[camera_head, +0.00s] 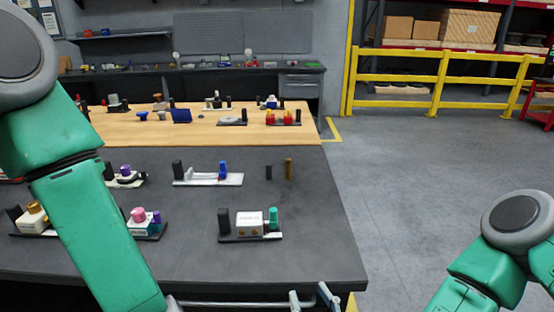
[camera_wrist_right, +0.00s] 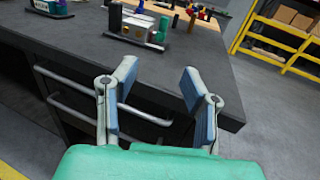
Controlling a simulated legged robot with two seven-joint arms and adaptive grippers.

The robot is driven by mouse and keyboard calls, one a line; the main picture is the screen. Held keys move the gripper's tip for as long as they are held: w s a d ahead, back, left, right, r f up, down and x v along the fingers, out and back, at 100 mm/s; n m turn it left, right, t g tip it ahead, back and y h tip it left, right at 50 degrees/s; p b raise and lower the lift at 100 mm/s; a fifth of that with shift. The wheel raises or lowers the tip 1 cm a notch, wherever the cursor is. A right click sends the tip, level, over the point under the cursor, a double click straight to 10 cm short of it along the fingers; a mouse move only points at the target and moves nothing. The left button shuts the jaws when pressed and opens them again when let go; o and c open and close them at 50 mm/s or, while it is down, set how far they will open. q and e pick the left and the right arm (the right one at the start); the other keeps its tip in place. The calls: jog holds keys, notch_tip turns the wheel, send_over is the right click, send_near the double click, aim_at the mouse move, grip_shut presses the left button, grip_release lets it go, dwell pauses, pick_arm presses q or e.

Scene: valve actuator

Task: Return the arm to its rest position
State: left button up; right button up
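My right gripper (camera_head: 311,296) shows at the bottom edge of the head view, by the table's front edge. In the right wrist view, its two blue-padded fingers (camera_wrist_right: 158,70) are spread apart with nothing between them. My left arm (camera_head: 95,220) crosses the left side of the head view; its gripper is out of frame below. My right arm (camera_head: 490,265) shows at the lower right. A white valve actuator with a teal knob (camera_head: 250,222) sits on the dark table, apart from the right gripper; it also shows in the right wrist view (camera_wrist_right: 138,28).
The dark table (camera_head: 300,260) holds several actuators and two upright pegs (camera_head: 288,168). A wooden table (camera_head: 300,135) stands behind. Open floor (camera_head: 420,170) lies right, before a yellow barrier (camera_head: 440,80).

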jog(key=s+d+f+n+g+b, duration=0.2)
jog(key=s+f+n+g, duration=0.35)
jog(key=f+n, duration=0.4)
jog(key=s+d+f+n+g+b, duration=0.1)
jog(key=s+f+n+g+b, duration=0.1)
jog(key=s+f+n+g, duration=0.5)
pick_arm(q)
jog(key=s+a+f+g+b, duration=0.2)
jog(key=s+a+f, duration=1.1)
jog(key=f, duration=0.2)
jog(key=shift+s+f+h, duration=0.15)
jog(key=shift+f+h, duration=0.15)
pick_arm(e)
jog(key=s+d+f+n+g+h, duration=0.2)
jog(key=s+d+n, duration=0.3)
jog(key=d+n, duration=0.3)
jog(key=s+d+f+n+g+h, duration=0.2)
jog(key=s+d+f+n+h, duration=0.1)
jog(key=d+n, duration=0.5)
notch_tip(320, 180, down, 2)
jog(key=s+d, duration=0.1)
jog(key=d, duration=0.1)
jog(key=shift+s+d+f+h, duration=0.25)
jog(key=shift+s+d+h, duration=0.05)
jog(key=shift+s+d, duration=0.1)
pick_arm(q)
jog(key=shift+a, duration=0.15)
pick_arm(e)
jog(key=shift+w+a, duration=0.2)
jog(key=shift+d, duration=0.1)
